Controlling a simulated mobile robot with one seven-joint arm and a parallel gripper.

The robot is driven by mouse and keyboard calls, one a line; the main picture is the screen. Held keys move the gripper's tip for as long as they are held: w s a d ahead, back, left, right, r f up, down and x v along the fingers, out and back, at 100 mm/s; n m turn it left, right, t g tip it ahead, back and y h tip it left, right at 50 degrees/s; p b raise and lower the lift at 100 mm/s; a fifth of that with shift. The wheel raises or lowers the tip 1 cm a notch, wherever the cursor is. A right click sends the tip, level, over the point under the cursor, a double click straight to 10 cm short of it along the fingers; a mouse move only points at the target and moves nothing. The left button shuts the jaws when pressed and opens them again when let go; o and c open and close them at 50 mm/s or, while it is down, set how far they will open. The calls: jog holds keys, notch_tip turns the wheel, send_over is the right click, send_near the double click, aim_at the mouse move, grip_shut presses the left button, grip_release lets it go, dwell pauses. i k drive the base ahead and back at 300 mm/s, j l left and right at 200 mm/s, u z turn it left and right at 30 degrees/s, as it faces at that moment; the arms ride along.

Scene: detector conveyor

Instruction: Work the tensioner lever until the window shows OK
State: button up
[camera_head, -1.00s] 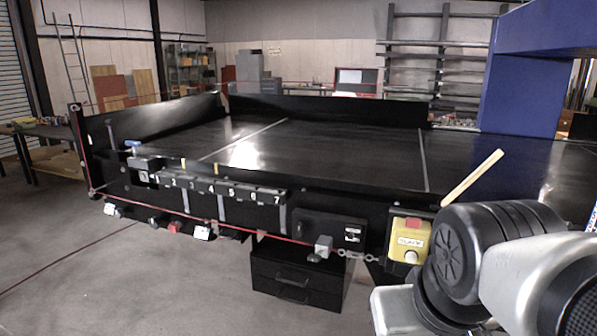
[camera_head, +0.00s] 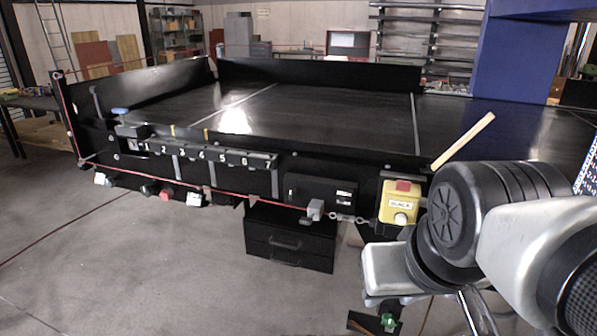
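A yellow box (camera_head: 398,203) hangs on the front of the conveyor at the right end of the red cord (camera_head: 250,203). It has a red panel on top, a white label window that seems to read SLACK, and a pale round knob below. A chain (camera_head: 345,218) runs from a grey block (camera_head: 315,209) towards the box. A pale, slanted bar (camera_head: 465,139) rises behind my arm; I cannot tell if it is the tensioner lever. A blue-topped handle (camera_head: 120,111) stands at the conveyor's left end. My arm fills the lower right; my gripper is not in view.
The black conveyor (camera_head: 330,120) has a numbered strip (camera_head: 210,153) along its front. Black drawers (camera_head: 290,240) stand under it. A blue gantry (camera_head: 515,60) rises at the right. A small green-topped item (camera_head: 388,321) is low on the floor. Floor at left is clear.

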aim_at(304, 220)
jog(key=i+j, duration=0.65)
jog(key=i, duration=0.15)
jog(key=l+z, duration=0.05)
